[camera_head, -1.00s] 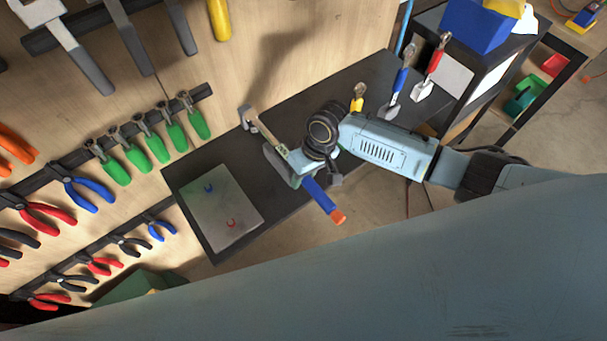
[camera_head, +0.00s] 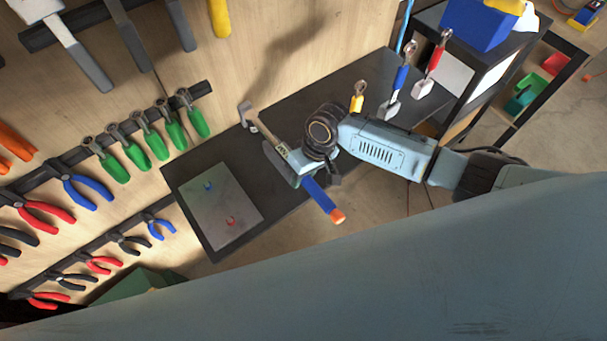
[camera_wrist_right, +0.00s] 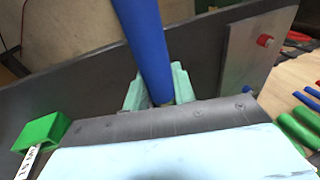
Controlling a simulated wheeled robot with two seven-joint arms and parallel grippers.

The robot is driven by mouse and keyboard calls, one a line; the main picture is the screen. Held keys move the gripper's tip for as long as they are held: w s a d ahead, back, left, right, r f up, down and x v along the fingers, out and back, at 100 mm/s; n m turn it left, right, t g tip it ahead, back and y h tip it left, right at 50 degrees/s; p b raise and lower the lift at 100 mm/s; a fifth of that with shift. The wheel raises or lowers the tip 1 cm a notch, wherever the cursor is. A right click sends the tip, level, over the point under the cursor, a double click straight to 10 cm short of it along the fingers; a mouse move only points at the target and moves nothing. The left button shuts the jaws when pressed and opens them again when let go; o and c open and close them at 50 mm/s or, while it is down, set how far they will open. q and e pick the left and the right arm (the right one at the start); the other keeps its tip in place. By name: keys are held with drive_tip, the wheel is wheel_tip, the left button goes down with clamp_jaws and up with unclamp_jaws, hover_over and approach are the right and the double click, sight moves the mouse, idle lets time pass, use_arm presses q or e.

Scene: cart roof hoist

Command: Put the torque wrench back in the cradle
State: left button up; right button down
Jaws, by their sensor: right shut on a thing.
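The torque wrench has a blue handle (camera_head: 319,195) with an orange end and a metal shaft reaching up-left to its head (camera_head: 246,112). My right gripper (camera_head: 303,178) is shut on it, above the dark worktop. In the right wrist view the blue handle (camera_wrist_right: 147,45) runs between the pale green fingers (camera_wrist_right: 157,92). A grey plate (camera_head: 205,222) with a small blue and a small red U-shaped holder lies on the worktop, left of the gripper; it looks like the cradle and holds nothing. The plate also shows in the wrist view (camera_wrist_right: 238,62). My left gripper is not in view.
A wooden tool wall with green-handled tools (camera_head: 157,145) and several pliers (camera_head: 88,192) stands left of the dark worktop (camera_head: 290,110). Yellow, blue and red tagged tools (camera_head: 401,78) are at the back right, near a blue bin (camera_head: 478,22). The worktop around the plate is clear.

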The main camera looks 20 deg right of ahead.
drive_tip(key=c, duration=1.1)
unclamp_jaws()
drive_tip(key=shift+f, duration=0.1)
drive_tip(key=shift+o, duration=0.2)
drive_tip(key=shift+s, duration=0.15)
drive_tip(key=v, duration=1.3)
drive_tip(key=shift+r, duration=0.2)
